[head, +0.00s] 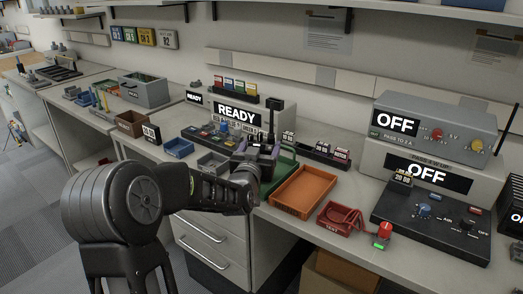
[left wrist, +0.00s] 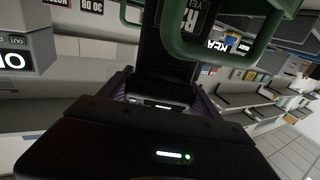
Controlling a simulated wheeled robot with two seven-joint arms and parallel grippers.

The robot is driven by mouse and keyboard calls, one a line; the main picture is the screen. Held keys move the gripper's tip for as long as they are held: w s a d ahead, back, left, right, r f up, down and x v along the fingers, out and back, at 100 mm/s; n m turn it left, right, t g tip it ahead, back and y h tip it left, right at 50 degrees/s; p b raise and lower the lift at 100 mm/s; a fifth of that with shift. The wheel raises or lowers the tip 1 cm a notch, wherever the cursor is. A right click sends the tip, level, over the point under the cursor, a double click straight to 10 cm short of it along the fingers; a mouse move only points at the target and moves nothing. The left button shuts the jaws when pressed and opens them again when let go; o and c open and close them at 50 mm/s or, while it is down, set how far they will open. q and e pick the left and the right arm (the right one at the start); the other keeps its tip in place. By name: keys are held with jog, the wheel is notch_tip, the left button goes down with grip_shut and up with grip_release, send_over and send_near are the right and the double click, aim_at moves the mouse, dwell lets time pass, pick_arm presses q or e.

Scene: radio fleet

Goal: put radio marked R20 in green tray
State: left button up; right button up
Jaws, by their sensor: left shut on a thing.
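My left gripper (head: 258,152) is shut on a black handheld radio (head: 273,120), held upright over the bench; its top and antenna show above the fingers. In the left wrist view the radio's dark body (left wrist: 165,50) sits between the fingers (left wrist: 163,88). My right gripper is not in view.
An empty orange tray (head: 303,191) stands right of the green tray, with a red tester (head: 345,216) beyond. Blue (head: 178,148) and grey (head: 213,163) bins are to the left. A READY box (head: 238,115) is behind; OFF units (head: 425,172) stand at right.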

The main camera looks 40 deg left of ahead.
pick_arm(q)
jog(key=shift+f, duration=0.4)
jog(key=shift+f, duration=0.1)
jog(key=shift+f, duration=0.1)
jog(key=o, duration=1.9)
jog(key=shift+c, duration=0.2)
